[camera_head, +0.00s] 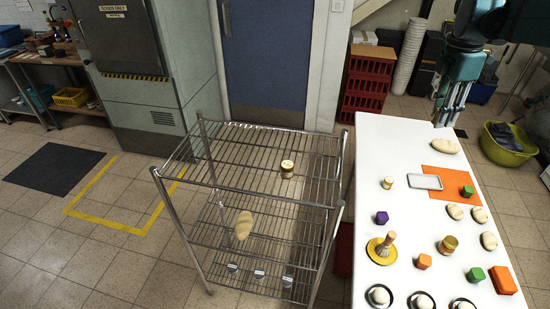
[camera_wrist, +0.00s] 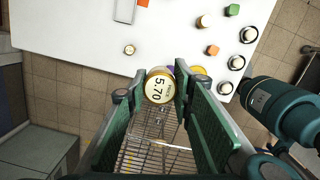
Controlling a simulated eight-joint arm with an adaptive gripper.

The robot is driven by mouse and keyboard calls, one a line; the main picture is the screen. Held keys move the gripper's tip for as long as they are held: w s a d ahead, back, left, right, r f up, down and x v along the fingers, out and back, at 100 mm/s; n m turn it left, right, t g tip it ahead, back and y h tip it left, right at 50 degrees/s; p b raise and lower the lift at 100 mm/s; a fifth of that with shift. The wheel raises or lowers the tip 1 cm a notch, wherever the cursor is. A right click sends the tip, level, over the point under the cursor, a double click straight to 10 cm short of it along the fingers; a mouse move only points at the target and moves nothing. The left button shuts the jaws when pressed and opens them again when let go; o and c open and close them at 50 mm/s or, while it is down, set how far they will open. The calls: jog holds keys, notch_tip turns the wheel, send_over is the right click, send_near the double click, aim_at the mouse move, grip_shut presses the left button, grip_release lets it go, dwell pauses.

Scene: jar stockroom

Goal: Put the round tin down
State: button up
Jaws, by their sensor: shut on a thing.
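The round tin (camera_wrist: 158,87) has a pale lid printed 5.70 and a gold rim. In the wrist view my gripper (camera_wrist: 155,85) is shut on it, with the tin between the fingertips and its lid facing the camera. Behind it show the white table's edge and the wire rack's shelves. In the head view my gripper (camera_head: 450,115) is at the upper right, fingers pointing down, raised near the far end of the table. I cannot make out the held tin there. Another pale tin with a dark band (camera_head: 287,168) stands on the rack's top shelf.
The white table (camera_head: 400,145) bears a grey tray (camera_head: 425,182), an orange mat (camera_head: 443,176), a small tin (camera_head: 387,183), a gold-lidded jar (camera_head: 448,244), bread rolls, coloured blocks and dark-rimmed dishes. The wire rack (camera_head: 245,193) has bare room on its top shelf.

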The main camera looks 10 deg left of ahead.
jog(key=w+a+n+p, duration=0.2)
jog(key=a+p, duration=0.2)
jog(key=a, duration=1.1)
jog(key=n+p, duration=0.6)
jog(key=p, duration=0.5)
send_over(269, 154)
notch_tip(269, 154, down, 4)
jog(key=shift+s+a+f+t+y, duration=0.15)
jog(key=shift+f+t+y, duration=0.2)
jog(key=shift+f, duration=0.2)
jog(key=shift+f, duration=2.9)
jog(key=shift+f+p, duration=0.3)
jog(key=shift+f, duration=1.8)
